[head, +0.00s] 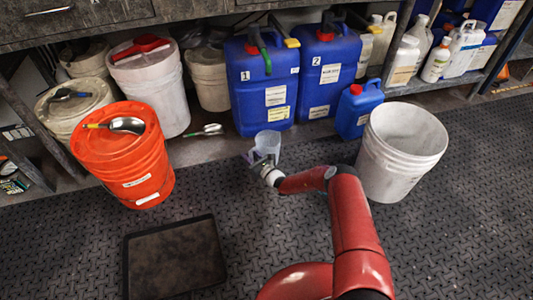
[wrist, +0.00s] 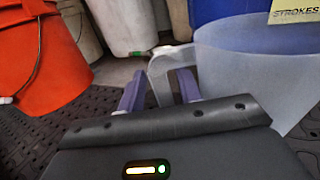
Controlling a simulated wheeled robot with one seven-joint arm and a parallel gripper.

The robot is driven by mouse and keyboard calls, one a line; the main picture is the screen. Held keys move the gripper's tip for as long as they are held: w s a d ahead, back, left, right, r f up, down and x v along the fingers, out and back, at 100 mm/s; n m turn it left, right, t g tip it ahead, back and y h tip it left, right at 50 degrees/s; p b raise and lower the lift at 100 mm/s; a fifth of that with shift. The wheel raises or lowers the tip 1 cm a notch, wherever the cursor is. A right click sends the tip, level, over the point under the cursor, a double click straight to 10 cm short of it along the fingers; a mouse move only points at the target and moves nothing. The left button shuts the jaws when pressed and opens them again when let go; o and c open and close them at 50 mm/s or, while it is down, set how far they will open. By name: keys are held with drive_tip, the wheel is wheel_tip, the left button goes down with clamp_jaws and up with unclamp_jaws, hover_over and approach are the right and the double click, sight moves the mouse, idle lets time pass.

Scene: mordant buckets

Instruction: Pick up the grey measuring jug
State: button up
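The grey measuring jug (head: 268,141) is translucent and upright, in front of the blue canister marked 1 in the head view. In the wrist view the jug (wrist: 245,72) fills the right side, with its handle (wrist: 160,68) toward the left. My gripper (head: 262,162) is right at the jug's near side. In the wrist view its two purple fingers (wrist: 160,90) are apart, with the handle just beyond and between them. I see no clear contact with the handle. The jug's base is hidden behind my gripper.
An orange bucket (head: 123,162) with a spoon on its lid stands left. A white open bucket (head: 401,155) stands right of my arm. Blue canisters (head: 262,92) stand close behind the jug. A black tray (head: 174,258) lies on the floor. The floor between tray and jug is clear.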

clamp_jaws()
idle(1.3)
